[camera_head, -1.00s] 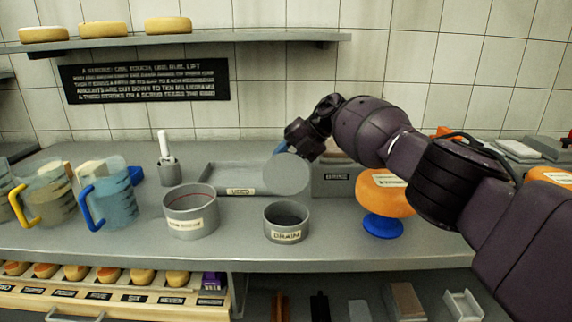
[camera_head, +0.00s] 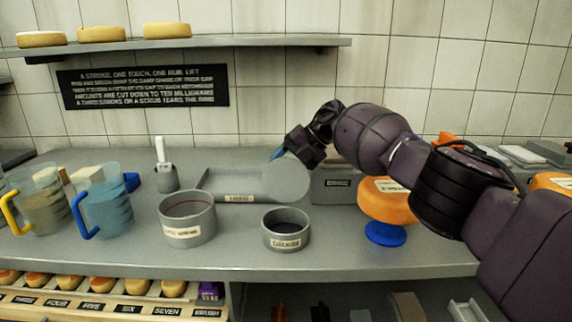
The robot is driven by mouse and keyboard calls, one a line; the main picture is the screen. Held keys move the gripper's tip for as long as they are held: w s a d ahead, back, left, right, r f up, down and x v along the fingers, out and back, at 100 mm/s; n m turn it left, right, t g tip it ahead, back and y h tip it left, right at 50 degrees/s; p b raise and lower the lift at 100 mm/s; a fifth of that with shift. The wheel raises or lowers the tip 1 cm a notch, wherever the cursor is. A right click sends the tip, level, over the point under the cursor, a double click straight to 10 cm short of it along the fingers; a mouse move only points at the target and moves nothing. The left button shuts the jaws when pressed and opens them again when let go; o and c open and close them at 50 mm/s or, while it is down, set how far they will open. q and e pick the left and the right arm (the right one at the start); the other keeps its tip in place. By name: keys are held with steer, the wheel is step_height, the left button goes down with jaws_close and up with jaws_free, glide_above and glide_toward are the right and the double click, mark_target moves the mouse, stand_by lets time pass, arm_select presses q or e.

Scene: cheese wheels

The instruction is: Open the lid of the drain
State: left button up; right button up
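The drain (camera_head: 286,241) is a grey round pot with a label, standing on the counter near its front edge. Its top is open and its dark inside shows. A grey round disc (camera_head: 286,181), which looks like its lid, shows behind the drain at the right end of a grey tray; whether it rests on anything I cannot tell. My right gripper (camera_head: 279,155) is just above and behind the disc, with a blue tip showing. Its fingers are mostly hidden, so its grip on the disc is unclear. My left gripper is not in view.
A larger grey pot (camera_head: 187,232) stands left of the drain. The grey tray (camera_head: 222,197) lies behind it. Jugs (camera_head: 103,212) stand at the left. An orange cheese wheel on a blue stand (camera_head: 386,234) is at the right, under my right arm.

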steer(key=shift+r, duration=0.3)
steer(key=shift+d+r, duration=0.25)
steer(key=v, duration=0.9)
steer(key=shift+d+r+p, duration=0.2)
steer(key=shift+d+p, duration=0.1)
steer(key=shift+d, duration=0.05)
steer(key=shift+s, duration=0.1)
